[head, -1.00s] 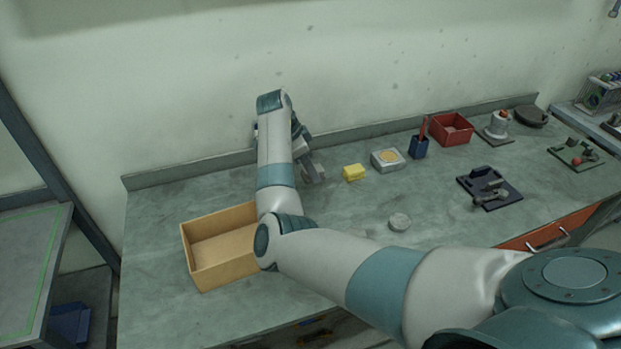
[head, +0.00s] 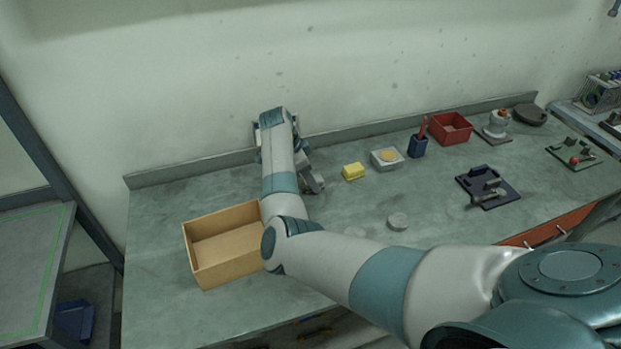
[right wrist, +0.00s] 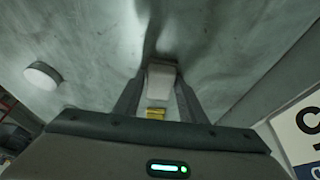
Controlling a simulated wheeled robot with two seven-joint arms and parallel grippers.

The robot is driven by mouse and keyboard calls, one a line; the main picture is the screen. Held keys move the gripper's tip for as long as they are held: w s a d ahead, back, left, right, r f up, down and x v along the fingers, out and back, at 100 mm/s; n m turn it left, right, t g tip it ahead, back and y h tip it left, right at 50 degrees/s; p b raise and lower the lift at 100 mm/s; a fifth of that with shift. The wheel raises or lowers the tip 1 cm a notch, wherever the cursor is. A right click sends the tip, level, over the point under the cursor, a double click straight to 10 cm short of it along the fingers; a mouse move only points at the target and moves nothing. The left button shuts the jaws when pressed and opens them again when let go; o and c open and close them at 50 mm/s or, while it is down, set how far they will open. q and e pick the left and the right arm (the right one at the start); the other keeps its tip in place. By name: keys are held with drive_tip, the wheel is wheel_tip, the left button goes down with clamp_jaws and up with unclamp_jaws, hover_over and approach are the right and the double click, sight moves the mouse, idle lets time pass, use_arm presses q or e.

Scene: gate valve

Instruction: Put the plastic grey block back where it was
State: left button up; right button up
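My right arm reaches over the counter to its back left part. My right gripper (right wrist: 160,80) points down at the counter, with a pale grey block (right wrist: 161,84) between its fingertips, which appear to touch its sides. In the head view the right gripper (head: 314,183) is partly hidden by my arm, and the block is hard to tell from the fingers there. A dark shadow lies close to the block in the right wrist view, so it is at or just above the counter. My left gripper is not in view.
An open wooden box (head: 226,247) stands at the front left. A yellow block (head: 353,171), a grey holder with a yellow disc (head: 387,158), a blue cup (head: 418,146) and a red bin (head: 451,128) line the back. A round grey disc (head: 398,221) lies mid-counter.

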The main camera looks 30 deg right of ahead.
drive_tip(key=shift+o, duration=1.2)
drive_tip(key=shift+r, duration=0.15)
drive_tip(key=b+v, duration=0.3)
drive_tip(key=v, duration=0.9)
drive_tip(key=shift+a, duration=0.1)
